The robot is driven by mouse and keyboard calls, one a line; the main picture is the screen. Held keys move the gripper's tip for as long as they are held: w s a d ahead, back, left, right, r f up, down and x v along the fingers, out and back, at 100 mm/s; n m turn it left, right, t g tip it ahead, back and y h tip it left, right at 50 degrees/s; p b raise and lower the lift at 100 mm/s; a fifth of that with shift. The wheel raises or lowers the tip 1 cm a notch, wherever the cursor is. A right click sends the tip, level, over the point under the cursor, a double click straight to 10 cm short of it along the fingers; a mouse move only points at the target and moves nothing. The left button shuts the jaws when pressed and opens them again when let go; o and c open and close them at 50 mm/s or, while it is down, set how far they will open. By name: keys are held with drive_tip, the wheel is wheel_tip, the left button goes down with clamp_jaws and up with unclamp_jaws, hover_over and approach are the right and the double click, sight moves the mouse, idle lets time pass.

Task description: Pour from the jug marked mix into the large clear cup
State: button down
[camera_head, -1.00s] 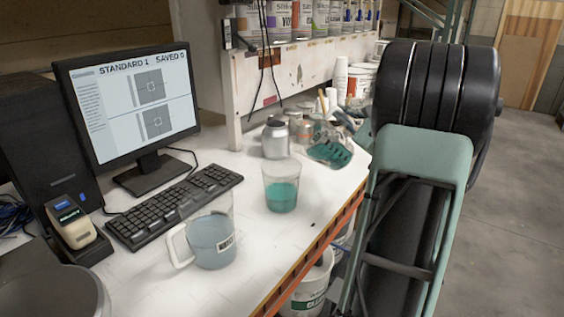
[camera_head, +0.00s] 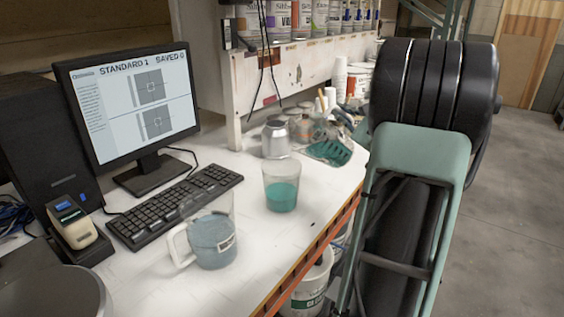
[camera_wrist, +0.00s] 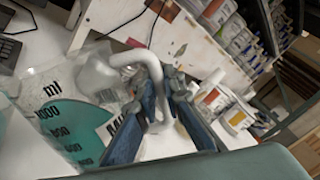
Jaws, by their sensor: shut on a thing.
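My gripper (camera_wrist: 162,88) is shut on the white handle of a clear jug (camera_wrist: 60,95) in the wrist view. The jug has an ml scale, teal liquid inside and a label of which "MI" shows. In the head view this jug (camera_head: 328,152) is small and partly seen at the back right of the bench; my fingers there are hard to make out. The large clear cup (camera_head: 281,183) stands upright in front and left of it, about half full of teal liquid. The jug is apart from the cup.
Another jug (camera_head: 212,240) with a handle, a label and blue-grey liquid stands at the front. A keyboard (camera_head: 172,206) and monitor (camera_head: 130,100) are left. Paint cans line the shelf. The bench's right edge is close.

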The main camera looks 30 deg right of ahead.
drive_tip(key=shift+w+a+r+n+p, duration=0.1)
drive_tip(key=shift+a+r+n+p, duration=0.35)
drive_tip(key=shift+a+r+n, duration=0.3)
drive_tip(key=shift+w+a+r+n+p, duration=0.1)
drive_tip(key=shift+a+r+n+p, duration=0.4)
drive_tip(key=shift+r, duration=0.35)
idle(3.9)
drive_tip(key=shift+d, duration=0.1)
